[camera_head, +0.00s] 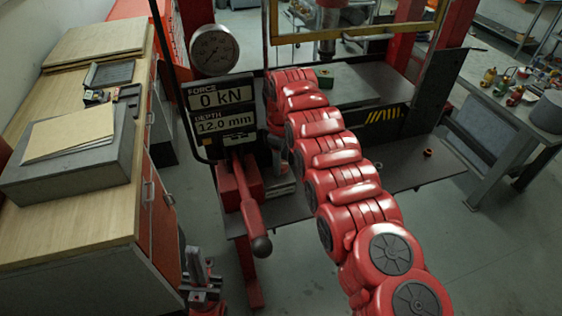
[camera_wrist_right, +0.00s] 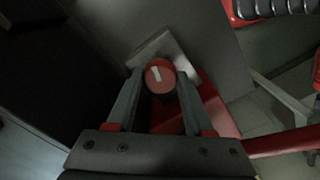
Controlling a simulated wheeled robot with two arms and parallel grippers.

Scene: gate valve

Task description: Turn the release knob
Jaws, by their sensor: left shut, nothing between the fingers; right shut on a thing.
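The release knob (camera_wrist_right: 158,73) is a round red knob with a white bar mark, in front of a light metal plate in the right wrist view. My right gripper (camera_wrist_right: 160,84) is shut on it, with one finger on each side. The white mark is slightly tilted. In the head view my red right arm reaches to the press, and the knob and right gripper are hidden or too unclear to make out. My left gripper (camera_head: 200,272) is low at the bottom left, beside the workbench, shut and empty.
The press has a round gauge (camera_head: 214,50) and a display (camera_head: 222,109) reading 0 kN and 12.0 mm. A red lever with a black ball end (camera_head: 262,246) sticks out in front. A wooden workbench (camera_head: 110,215) stands left, a side table (camera_head: 500,110) right.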

